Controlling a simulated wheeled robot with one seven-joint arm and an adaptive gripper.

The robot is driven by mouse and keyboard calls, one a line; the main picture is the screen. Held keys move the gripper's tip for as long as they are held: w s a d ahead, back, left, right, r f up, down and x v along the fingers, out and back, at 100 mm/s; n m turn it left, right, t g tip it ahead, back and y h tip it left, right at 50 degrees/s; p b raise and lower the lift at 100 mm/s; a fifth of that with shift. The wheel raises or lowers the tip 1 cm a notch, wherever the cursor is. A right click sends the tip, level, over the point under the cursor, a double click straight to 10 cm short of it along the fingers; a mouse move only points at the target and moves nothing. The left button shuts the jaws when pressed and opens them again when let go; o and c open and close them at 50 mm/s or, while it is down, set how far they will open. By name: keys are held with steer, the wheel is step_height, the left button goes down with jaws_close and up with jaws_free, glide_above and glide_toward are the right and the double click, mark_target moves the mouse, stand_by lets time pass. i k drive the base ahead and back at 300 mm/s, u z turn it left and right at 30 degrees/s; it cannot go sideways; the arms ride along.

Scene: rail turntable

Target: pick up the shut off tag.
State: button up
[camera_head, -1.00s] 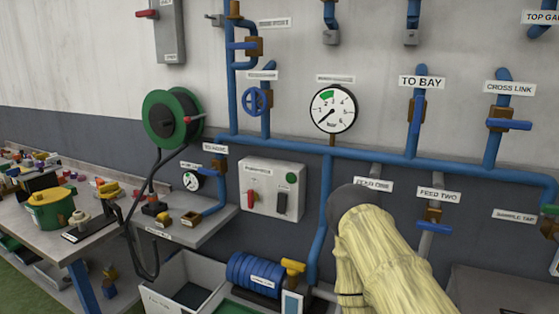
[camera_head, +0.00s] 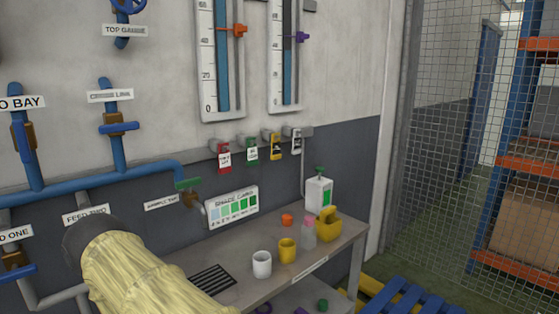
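Several tags hang in a row on a rail on the wall, above the bench: a red tag (camera_head: 224,158), a green tag (camera_head: 252,151), a yellow tag (camera_head: 276,147) and a white and black tag (camera_head: 296,142). Their print is too small to read, so I cannot tell which is the shut off tag. My arm in its pale yellow cover shows at the lower left, well to the left of the tags. My gripper does not show.
Blue pipes (camera_head: 85,180) run along the wall at left. A mesh fence (camera_head: 450,150) stands at right.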

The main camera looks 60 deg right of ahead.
mark_target(224, 158)
steer(key=z, duration=1.5)
